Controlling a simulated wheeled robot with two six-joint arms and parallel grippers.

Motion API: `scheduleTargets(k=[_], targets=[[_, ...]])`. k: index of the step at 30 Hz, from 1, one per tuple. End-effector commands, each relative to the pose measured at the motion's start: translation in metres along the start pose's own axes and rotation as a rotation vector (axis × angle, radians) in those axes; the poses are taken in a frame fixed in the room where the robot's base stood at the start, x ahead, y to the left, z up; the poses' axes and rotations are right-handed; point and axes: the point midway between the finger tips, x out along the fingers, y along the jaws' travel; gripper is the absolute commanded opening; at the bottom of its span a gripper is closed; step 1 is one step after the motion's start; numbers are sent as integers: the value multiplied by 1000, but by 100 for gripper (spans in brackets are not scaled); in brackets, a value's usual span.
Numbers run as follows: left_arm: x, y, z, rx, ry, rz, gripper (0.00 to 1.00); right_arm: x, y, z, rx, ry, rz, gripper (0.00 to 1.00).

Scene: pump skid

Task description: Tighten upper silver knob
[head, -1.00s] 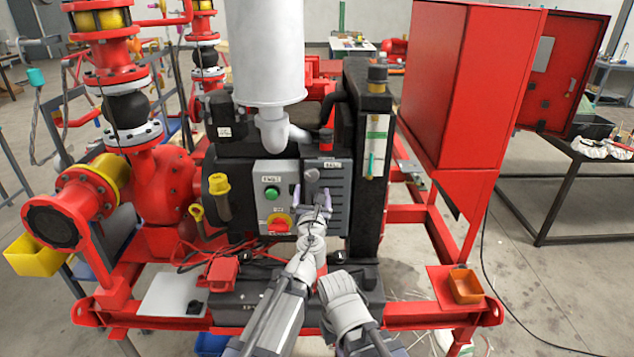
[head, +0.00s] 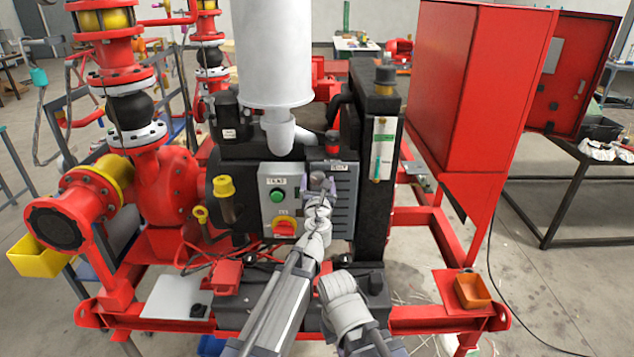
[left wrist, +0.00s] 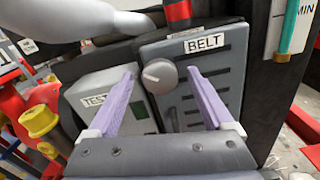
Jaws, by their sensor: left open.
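The upper silver knob (left wrist: 160,76) is a round grey knob with a pale pointer mark, on the grey panel labelled BELT (left wrist: 205,75). In the left wrist view it sits between the two purple fingers of my open left gripper (left wrist: 162,90), nearer the left finger. I see no grip on it; whether a finger touches it I cannot tell. In the head view my left gripper (head: 318,195) is in front of the BELT panel (head: 343,195) and largely covers the knob. My right gripper is not in view.
Left of the BELT panel is a TEST panel with a green button (head: 277,195) and a red-yellow switch (head: 285,227). A yellow-capped filler (head: 223,186) stands further left. A white cylinder (head: 275,55) rises above, and a black radiator (head: 375,210) borders the right.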

Motion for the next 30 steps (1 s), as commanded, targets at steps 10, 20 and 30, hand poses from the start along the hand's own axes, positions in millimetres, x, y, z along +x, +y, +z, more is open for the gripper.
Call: scheduleTargets(k=[10, 20, 30], targets=[[0, 0, 0, 0, 0, 0, 48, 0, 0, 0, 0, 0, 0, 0], [0, 0, 0, 0, 0, 0, 11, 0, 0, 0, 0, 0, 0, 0], [0, 0, 0, -24, 0, 0, 0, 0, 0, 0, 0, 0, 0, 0]])
